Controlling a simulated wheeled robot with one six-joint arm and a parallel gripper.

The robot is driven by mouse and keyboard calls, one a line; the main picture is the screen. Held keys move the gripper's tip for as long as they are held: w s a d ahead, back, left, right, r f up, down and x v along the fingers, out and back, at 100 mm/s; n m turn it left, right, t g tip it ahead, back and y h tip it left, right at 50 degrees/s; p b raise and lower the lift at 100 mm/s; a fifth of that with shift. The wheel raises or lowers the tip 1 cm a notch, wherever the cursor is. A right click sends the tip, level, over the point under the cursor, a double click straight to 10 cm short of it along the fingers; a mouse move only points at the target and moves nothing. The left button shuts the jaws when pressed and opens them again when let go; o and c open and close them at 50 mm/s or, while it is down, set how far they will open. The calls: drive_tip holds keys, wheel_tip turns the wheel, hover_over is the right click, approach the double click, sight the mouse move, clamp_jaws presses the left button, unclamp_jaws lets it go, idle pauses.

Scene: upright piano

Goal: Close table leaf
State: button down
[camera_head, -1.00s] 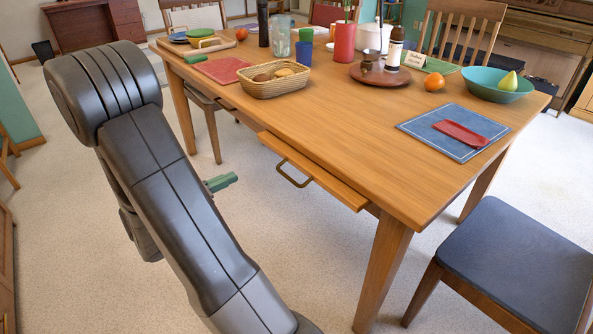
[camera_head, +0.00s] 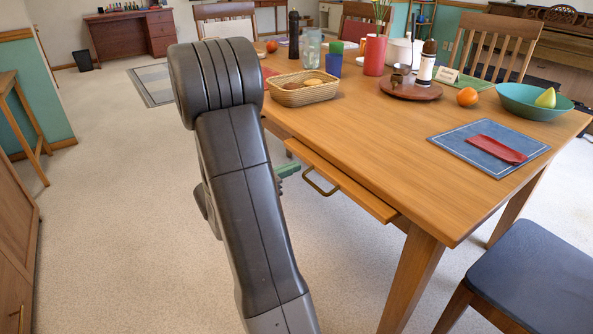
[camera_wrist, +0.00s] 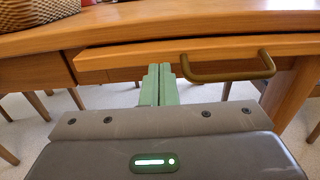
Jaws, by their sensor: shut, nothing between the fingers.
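The table leaf (camera_head: 342,184) is a flat wooden board sticking out from under the near long side of the dining table (camera_head: 400,142). A brass bar handle (camera_head: 321,184) is on its front edge. In the wrist view the leaf (camera_wrist: 130,58) spans the picture, with its handle (camera_wrist: 228,74) right of centre. My gripper (camera_wrist: 160,72) has green fingers, shut together with nothing between them. The fingertips are at the leaf's front edge, left of the handle; I cannot tell whether they touch it. In the head view the green fingers (camera_head: 288,171) show partly, behind my arm.
A wicker basket (camera_head: 303,96), a wooden tray (camera_head: 400,89), a teal bowl (camera_head: 532,104) and a blue placemat (camera_head: 478,148) are on the tabletop. A dark-seated chair (camera_head: 530,275) stands at the near right. The floor at left is open.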

sight(320, 156)
drive_tip(key=shift+x, duration=1.05)
drive_tip(key=x, duration=0.8)
drive_tip(key=shift+w+d, duration=0.2)
drive_tip(key=shift+d+r, duration=0.1)
drive_tip(key=shift+s+a, duration=0.15)
drive_tip(key=shift+a, duration=0.2)
drive_tip(key=p+v, duration=0.3)
drive_tip(key=v, duration=1)
drive_tip(key=shift+a, duration=0.3)
